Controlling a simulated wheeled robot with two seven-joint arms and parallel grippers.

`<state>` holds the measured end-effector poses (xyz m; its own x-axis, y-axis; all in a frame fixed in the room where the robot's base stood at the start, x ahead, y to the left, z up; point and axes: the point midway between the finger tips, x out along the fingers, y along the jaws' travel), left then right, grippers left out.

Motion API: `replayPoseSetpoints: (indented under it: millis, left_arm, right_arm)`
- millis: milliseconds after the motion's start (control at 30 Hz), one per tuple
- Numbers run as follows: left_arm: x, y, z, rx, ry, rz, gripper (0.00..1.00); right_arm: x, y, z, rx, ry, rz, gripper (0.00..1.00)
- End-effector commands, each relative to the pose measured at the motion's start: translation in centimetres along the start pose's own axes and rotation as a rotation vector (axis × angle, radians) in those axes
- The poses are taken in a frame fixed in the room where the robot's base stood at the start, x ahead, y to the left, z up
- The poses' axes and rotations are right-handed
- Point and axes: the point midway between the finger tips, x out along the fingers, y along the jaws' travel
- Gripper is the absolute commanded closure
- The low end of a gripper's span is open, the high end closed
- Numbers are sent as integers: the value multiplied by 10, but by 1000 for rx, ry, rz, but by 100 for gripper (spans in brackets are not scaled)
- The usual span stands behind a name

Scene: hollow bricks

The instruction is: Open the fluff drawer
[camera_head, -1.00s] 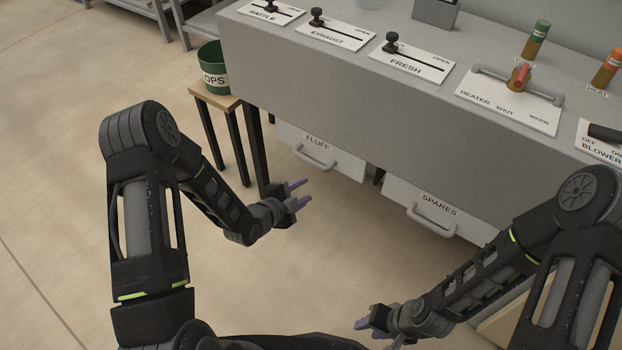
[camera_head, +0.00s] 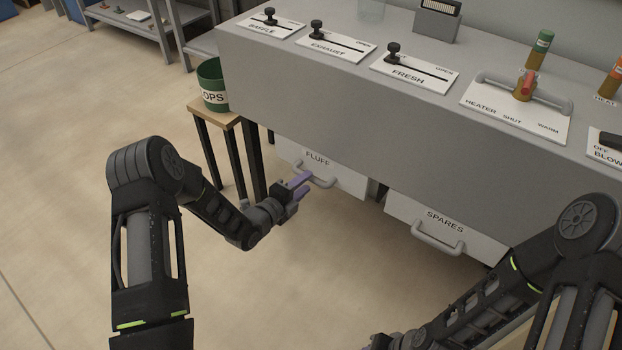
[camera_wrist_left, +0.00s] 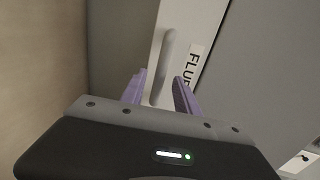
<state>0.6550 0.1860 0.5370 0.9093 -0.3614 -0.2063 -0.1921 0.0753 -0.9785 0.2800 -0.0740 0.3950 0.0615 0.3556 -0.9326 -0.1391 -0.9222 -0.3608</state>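The fluff drawer (camera_head: 345,180) is a white front labelled FLUFF under the grey bench, and it looks shut. Its grey bar handle (camera_head: 325,182) stands out from the front. My left gripper (camera_head: 302,186) is at the left end of this handle in the head view. In the left wrist view, its two purple fingers (camera_wrist_left: 160,92) are apart, with the handle (camera_wrist_left: 166,58) ahead of the gap between them. I cannot tell whether they touch it.
The spares drawer (camera_head: 470,228) is to the right, under the same bench (camera_head: 300,85). A small wooden stool (camera_head: 222,116) with a green pot (camera_head: 212,84) stands left of the fluff drawer. The floor in front is clear.

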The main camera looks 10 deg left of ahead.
Motion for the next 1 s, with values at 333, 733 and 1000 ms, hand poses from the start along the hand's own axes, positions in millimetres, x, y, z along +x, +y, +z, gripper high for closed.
replayPoseSetpoints:
  millis: [333, 733, 1000]
  left_arm:
    - [38, 0, 0, -1, 0, -1, 63]
    - [38, 0, 0, -1, 0, 0, 75]
    - [38, 0, 0, -1, 0, 0, 97]
  right_arm:
    - [5, 2, 0, 1, 0, 0, 64]
    - [5, 2, 0, 1, 0, 0, 64]
    - [5, 2, 0, 1, 0, 0, 64]
